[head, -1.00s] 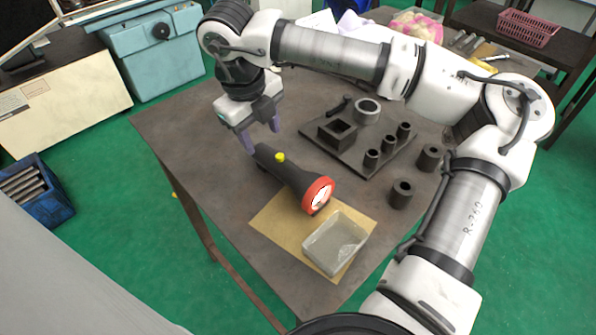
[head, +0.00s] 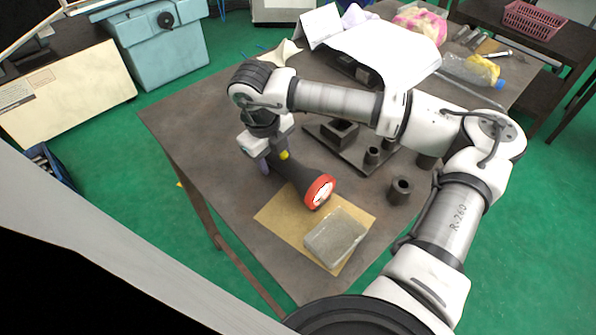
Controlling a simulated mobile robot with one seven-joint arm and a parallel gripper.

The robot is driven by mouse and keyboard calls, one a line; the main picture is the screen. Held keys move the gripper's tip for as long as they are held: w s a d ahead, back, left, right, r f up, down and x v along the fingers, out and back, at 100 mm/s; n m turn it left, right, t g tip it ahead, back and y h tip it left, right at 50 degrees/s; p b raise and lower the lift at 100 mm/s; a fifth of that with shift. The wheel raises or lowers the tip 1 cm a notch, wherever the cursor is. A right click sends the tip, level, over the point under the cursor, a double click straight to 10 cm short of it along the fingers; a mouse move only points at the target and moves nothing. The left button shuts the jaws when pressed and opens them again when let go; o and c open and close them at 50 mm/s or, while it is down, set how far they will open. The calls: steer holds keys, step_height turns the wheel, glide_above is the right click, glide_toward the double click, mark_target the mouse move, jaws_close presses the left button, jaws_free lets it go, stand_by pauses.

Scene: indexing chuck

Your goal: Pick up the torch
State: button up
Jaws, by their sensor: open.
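The torch (head: 303,182) lies on the brown table. It has a dark body, a yellow button and a red ring around its lens, which faces the lower right. Its lens end rests over a tan sheet (head: 278,222). My gripper (head: 270,163) is open, low over the handle end of the torch. The other finger is hidden, so I cannot tell whether either touches the torch.
A clear box (head: 335,238) stands on the tan sheet close to the lens. A dark fixture plate (head: 352,150) with blocks and cylinders lies behind my arm, and a loose dark cylinder (head: 399,191) stands to the right. The table's left side is clear.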

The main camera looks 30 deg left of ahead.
steer(key=c, duration=0.6)
steer(key=shift+r, duration=0.1)
steer(key=shift+c, duration=0.2)
